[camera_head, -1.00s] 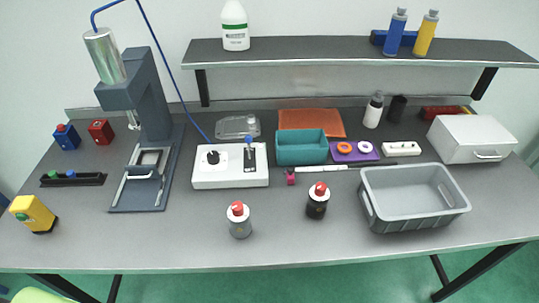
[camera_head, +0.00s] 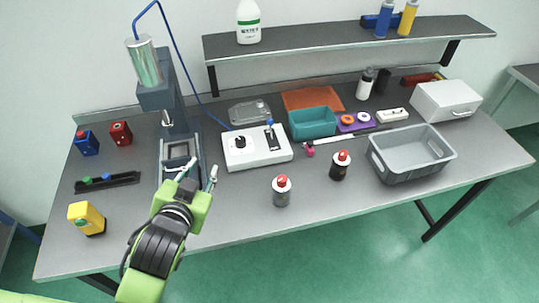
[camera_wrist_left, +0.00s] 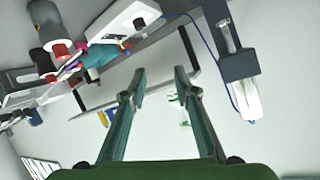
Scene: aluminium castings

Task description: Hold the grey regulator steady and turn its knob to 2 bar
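The grey regulator (camera_head: 282,195), a small upright body with a white collar and red knob (camera_head: 282,181), stands near the table's front edge. A similar black one (camera_head: 340,170) stands to its right. The knob's setting is too small to read. My left gripper (camera_head: 201,173) is open and empty, left of the grey regulator and clearly apart from it, in front of the press. In the left wrist view, my open fingers (camera_wrist_left: 159,80) have nothing between them. Two red-topped bodies show at upper left there; I cannot tell surely which is grey. My right gripper is not in view.
A white control box (camera_head: 258,158) with a black knob and blue-tipped lever stands behind the regulator. The dark press (camera_head: 165,95) rises at left. A grey crate (camera_head: 413,143) is at right. A yellow box (camera_head: 86,218) sits front left. Bare table surrounds the grey regulator.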

